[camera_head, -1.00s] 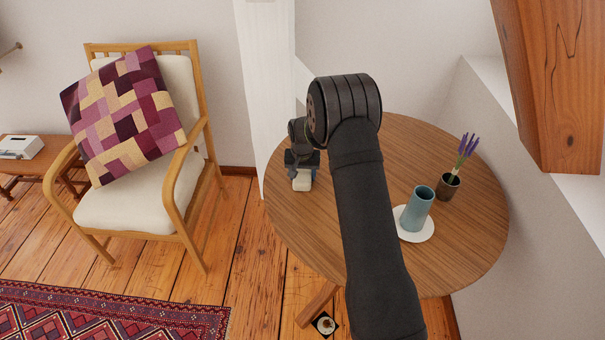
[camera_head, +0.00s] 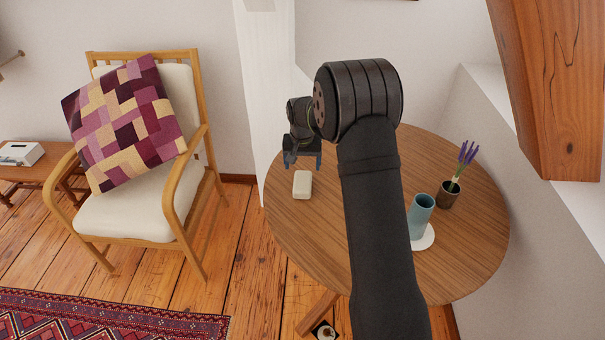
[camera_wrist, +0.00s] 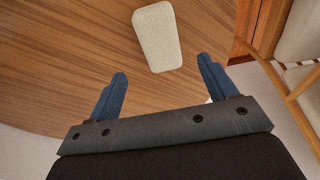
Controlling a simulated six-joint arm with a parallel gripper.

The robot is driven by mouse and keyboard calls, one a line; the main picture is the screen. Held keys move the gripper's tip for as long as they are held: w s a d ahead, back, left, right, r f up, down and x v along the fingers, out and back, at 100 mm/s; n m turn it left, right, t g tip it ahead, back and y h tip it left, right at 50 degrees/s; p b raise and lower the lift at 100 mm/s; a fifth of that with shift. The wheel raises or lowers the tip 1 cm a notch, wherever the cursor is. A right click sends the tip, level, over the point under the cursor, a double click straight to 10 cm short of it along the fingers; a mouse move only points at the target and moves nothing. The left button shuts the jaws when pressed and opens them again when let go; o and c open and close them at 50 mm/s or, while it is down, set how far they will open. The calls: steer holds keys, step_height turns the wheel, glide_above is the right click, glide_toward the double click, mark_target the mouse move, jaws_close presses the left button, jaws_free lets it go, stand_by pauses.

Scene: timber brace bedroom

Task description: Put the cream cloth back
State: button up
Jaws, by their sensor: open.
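The cream cloth (camera_head: 302,184), a small folded rounded block, lies on the left part of the round wooden table (camera_head: 464,262). It also shows in the wrist view (camera_wrist: 157,36), lying flat beyond my fingertips. My gripper (camera_head: 302,162) is above the table, just behind and above the cloth in the head view. In the wrist view its two blue fingers (camera_wrist: 160,82) are spread apart with nothing between them. The gripper does not touch the cloth.
A blue-green cup (camera_head: 420,215) on a white saucer (camera_head: 426,240) and a dark pot with lavender (camera_head: 449,194) stand on the table's right side. A wooden armchair with a patchwork cushion (camera_head: 125,125) is at left. A timber beam (camera_head: 555,90) hangs at upper right.

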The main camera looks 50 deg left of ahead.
mark_target(303, 181)
step_height(303, 181, up, 2)
steer(key=shift+s+d+r, duration=0.1)
steer(key=shift+r, duration=0.05)
stand_by(0.3)
steer(key=f, duration=0.8)
steer(key=w+a+f, duration=0.1)
steer(key=f, duration=0.3)
steer(key=shift+f, duration=0.1)
step_height(303, 181, up, 2)
steer(key=shift+r, duration=0.85)
